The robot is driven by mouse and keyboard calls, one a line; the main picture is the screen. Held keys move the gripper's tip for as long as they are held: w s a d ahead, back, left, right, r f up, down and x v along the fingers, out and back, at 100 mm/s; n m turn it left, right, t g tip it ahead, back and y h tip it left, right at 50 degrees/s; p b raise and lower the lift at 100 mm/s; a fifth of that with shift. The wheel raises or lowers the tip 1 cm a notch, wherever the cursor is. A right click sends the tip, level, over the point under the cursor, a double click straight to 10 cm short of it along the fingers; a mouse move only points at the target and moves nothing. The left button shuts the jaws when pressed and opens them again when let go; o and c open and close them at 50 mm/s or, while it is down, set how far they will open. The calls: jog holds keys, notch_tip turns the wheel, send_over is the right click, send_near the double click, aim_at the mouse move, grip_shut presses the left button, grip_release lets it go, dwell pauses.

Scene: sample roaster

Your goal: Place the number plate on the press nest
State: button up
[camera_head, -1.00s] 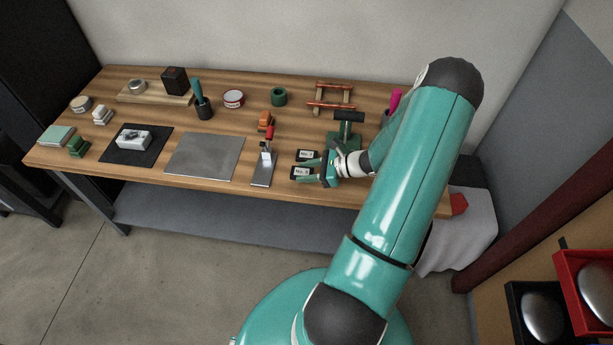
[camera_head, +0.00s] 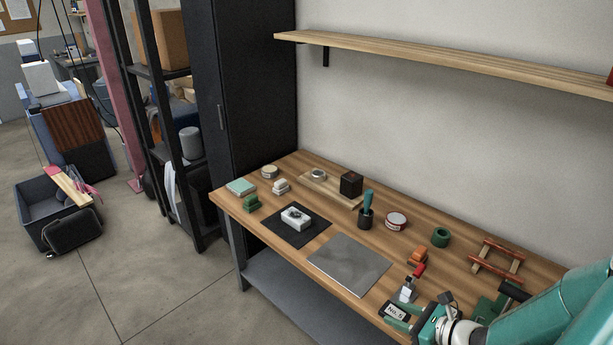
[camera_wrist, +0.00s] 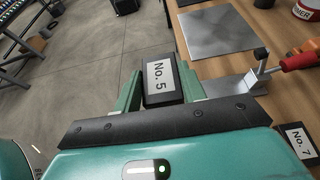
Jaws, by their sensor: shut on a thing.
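The number plate (camera_wrist: 160,76) is a small dark block with a white label reading "No. 5". My gripper (camera_wrist: 160,92) is shut on it, with a green finger along each side, and the label shows between them. In the head view the plate (camera_head: 396,311) is at the bench's front edge, near the red-handled clamp. A green press with a black handle (camera_head: 514,291) stands to the right, partly hidden by my arm. Its nest cannot be made out. A second plate, "No. 7" (camera_wrist: 302,143), lies on the bench at the right of the wrist view.
The red-handled clamp (camera_head: 418,270) stands close to my gripper on a metal base. A bare steel sheet (camera_head: 348,264) and a black mat (camera_head: 288,238) with a white block (camera_head: 295,217) lie to the left. A wooden rack (camera_head: 496,262) stands behind the press.

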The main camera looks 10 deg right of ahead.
jog(key=w+a+m+t+h, duration=0.1)
jog(key=w+a, duration=1.1)
jog(key=a, duration=0.2)
jog(key=shift+w+a+f+m+h, duration=0.3)
jog(key=shift+a+m, duration=0.1)
jog(key=shift+d, duration=0.1)
